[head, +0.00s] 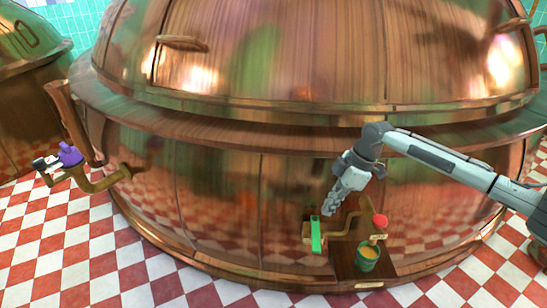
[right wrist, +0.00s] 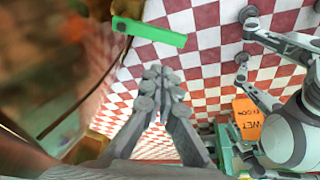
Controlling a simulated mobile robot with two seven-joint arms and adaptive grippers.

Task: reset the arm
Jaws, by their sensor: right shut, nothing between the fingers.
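My right gripper (head: 329,207) is in front of the large copper kettle (head: 200,195), with its fingers together and nothing between them. It points down and left, just above a green bar-shaped handle (head: 316,236) on the kettle's front. In the right wrist view the closed fingertips (right wrist: 158,74) sit below the green handle (right wrist: 148,33), with a visible gap between them in the picture.
A red knob (head: 380,221) is on the pipe right of the handle. A green bucket with yellowish contents (head: 367,263) stands below it. A purple-handled valve (head: 70,155) juts out at left. An orange sign (right wrist: 247,118) stands on the checkered floor (head: 60,245).

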